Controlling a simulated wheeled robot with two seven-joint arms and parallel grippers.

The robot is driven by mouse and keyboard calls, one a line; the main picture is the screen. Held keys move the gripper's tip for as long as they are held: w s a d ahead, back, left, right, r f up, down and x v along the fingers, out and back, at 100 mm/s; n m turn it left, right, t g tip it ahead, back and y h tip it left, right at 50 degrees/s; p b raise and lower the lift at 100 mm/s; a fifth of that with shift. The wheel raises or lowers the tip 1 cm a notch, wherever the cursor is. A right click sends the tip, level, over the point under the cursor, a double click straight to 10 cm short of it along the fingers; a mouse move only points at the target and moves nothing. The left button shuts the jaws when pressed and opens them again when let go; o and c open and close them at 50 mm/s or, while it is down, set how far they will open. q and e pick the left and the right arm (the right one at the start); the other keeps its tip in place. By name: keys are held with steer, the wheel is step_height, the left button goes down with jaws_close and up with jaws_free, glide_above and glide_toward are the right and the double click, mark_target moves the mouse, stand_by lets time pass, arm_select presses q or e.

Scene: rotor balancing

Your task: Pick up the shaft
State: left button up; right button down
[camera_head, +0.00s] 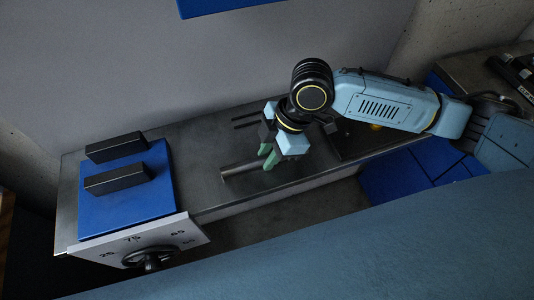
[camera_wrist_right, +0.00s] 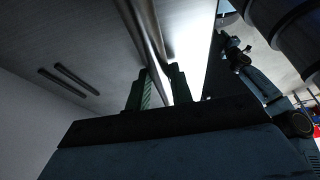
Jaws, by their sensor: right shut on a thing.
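The shaft (camera_head: 240,168) is a grey metal rod at the middle of the bench. One end sticks out to the left of my right gripper (camera_head: 268,157). The gripper's green fingers are shut on it. In the right wrist view the shaft (camera_wrist_right: 146,35) runs from the top edge down between the two green fingertips (camera_wrist_right: 159,85). Its other end is hidden by the gripper. I cannot tell whether the shaft touches the bench or is just above it. My left gripper is not in view.
A blue block with two black jaws (camera_head: 118,180) stands at the bench's left end, above a white dial plate (camera_head: 190,240) with a black handwheel. Two dark slots (camera_head: 247,120) lie behind the gripper. Blue bins (camera_head: 400,180) are at the right. Bare bench (camera_head: 200,150) lies between jaws and shaft.

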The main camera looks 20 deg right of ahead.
steer(key=shift+s+r, duration=0.15)
steer(key=shift+r, duration=0.45)
steer(key=r, duration=0.2)
steer(key=r+p, duration=0.1)
steer(key=r, duration=0.3)
steer(key=shift+s, duration=0.3)
steer(key=s+p, duration=0.9)
steer(key=s, duration=1)
steer(key=shift+d, duration=0.3)
steer(key=shift+w, duration=0.1)
